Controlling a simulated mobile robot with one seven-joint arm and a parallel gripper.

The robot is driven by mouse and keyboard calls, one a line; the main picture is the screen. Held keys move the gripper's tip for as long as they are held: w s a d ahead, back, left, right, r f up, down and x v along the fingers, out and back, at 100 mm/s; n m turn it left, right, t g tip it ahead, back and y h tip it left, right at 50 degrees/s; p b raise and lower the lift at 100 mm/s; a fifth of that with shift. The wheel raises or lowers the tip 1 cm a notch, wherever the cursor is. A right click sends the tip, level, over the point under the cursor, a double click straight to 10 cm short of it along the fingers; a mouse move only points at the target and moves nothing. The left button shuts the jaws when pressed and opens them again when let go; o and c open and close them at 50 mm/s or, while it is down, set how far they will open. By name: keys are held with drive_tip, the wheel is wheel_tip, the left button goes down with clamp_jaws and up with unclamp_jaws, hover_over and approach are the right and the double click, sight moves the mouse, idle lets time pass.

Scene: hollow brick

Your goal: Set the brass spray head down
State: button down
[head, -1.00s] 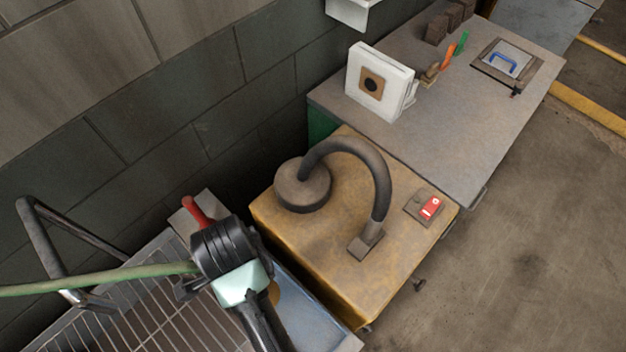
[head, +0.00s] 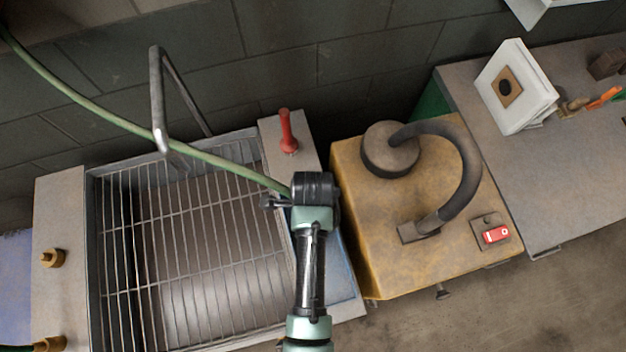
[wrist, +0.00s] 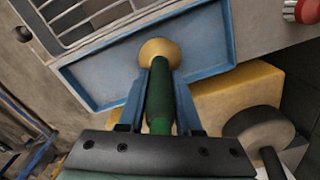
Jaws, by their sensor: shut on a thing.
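The brass spray head (wrist: 160,52) shows in the wrist view as a round brass end on a green hose grip (wrist: 160,98). My gripper (wrist: 160,75) is shut on it, with a blue finger on either side of the green part. The brass end faces the blue tray (wrist: 110,65); I cannot tell whether it touches the tray. In the head view my arm hides the spray head and part of the blue tray (head: 343,275). The green hose (head: 100,107) runs from the upper left to my gripper.
A sink with a wire grid (head: 190,260) lies left of the tray. A red handle (head: 287,135) stands behind it, and a bent metal pipe (head: 158,100) rises at the back. A yellow cabinet (head: 365,225) with a black curved duct (head: 470,165) stands to the right.

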drive_tip(key=shift+f, duration=0.15)
drive_tip(key=shift+f, duration=0.2)
drive_tip(key=c, duration=0.6)
unclamp_jaws()
drive_tip(key=shift+r, duration=0.15)
